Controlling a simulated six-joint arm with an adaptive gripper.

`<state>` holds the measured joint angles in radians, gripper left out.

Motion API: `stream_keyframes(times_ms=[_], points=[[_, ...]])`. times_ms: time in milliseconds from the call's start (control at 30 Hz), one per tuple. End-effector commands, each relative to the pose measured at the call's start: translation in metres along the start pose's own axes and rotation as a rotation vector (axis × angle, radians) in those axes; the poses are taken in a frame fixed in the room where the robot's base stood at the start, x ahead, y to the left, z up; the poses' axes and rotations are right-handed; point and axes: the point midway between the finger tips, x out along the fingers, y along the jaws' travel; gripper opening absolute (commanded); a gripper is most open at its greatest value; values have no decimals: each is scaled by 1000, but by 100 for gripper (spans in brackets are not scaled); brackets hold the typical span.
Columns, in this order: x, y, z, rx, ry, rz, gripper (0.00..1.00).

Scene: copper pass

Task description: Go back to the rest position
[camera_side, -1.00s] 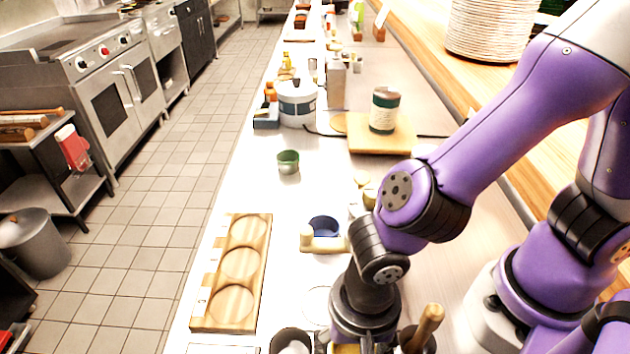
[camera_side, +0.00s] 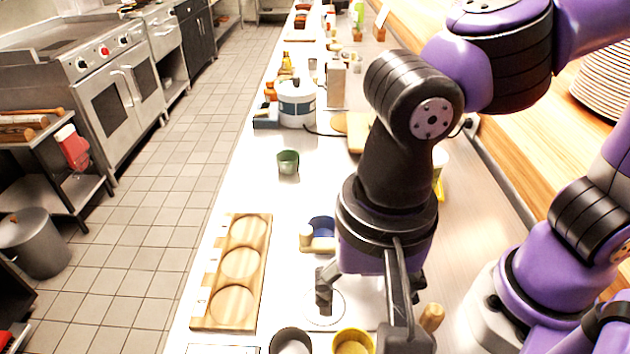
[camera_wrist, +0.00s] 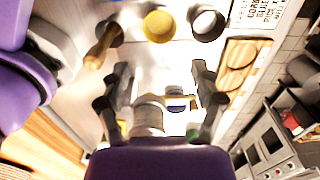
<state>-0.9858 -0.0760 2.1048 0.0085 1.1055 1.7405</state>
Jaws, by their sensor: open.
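My gripper (camera_side: 362,300) is raised above the front of the counter in the side view, its two dark fingers spread apart and pointing down. Nothing shows between the fingertips there. In the wrist view, the fingers of my gripper (camera_wrist: 160,88) stand apart on either side of the picture's middle. A yellow bowl (camera_side: 352,342) with yellow contents and a dark bowl (camera_side: 290,340) with pale contents sit at the near edge below. Both also show in the wrist view, as a yellow bowl (camera_wrist: 159,24) and a pale-filled bowl (camera_wrist: 206,22).
A wooden board (camera_side: 266,255) with three round recesses lies at the left. A blue bowl (camera_side: 321,228) and a green cup (camera_side: 288,162) stand farther back. A wooden handle (camera_side: 432,318) sticks up right of my gripper. A white tub (camera_side: 297,103) stands behind; plates (camera_side: 605,80) are stacked at right.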

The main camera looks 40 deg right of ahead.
Motion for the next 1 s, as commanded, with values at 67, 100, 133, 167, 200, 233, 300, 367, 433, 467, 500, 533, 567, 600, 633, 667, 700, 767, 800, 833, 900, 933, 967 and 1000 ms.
stream_keyframes(times_ms=[67,100,133,167,200,233,300,367,433,467,500,533,567,600,633,667,700,767,800,833,900,933,967,1000], points=[[0,0,0,0,0,0,74],[0,0,0,0,0,0,74],[0,0,0,0,0,0,74],[0,0,0,0,0,0,74],[0,-1,-1,-1,-1,-4,74],[-2,-2,-4,-5,-1,-10,74],[-8,-5,-16,-25,-3,-42,74],[-18,-10,-35,-62,2,-92,74],[-35,-13,-67,-125,30,-170,74],[-42,-13,-81,-156,52,-203,74],[-52,-11,-100,-200,87,-243,74],[-59,-7,-113,-233,115,-264,74],[-61,0,-124,-270,143,-276,74],[-61,12,-135,-326,179,-282,74],[-60,21,-143,-370,207,-282,74],[-59,31,-151,-412,238,-282,74],[-57,44,-160,-468,278,-275,74],[-54,62,-171,-549,336,-258,74],[-52,72,-176,-595,369,-244,74],[-51,78,-180,-626,391,-234,74],[-48,90,-185,-683,429,-209,74],[-47,93,-186,-702,441,-201,74],[-46,96,-187,-717,450,-194,74],[-46,98,-188,-732,458,-187,74]])
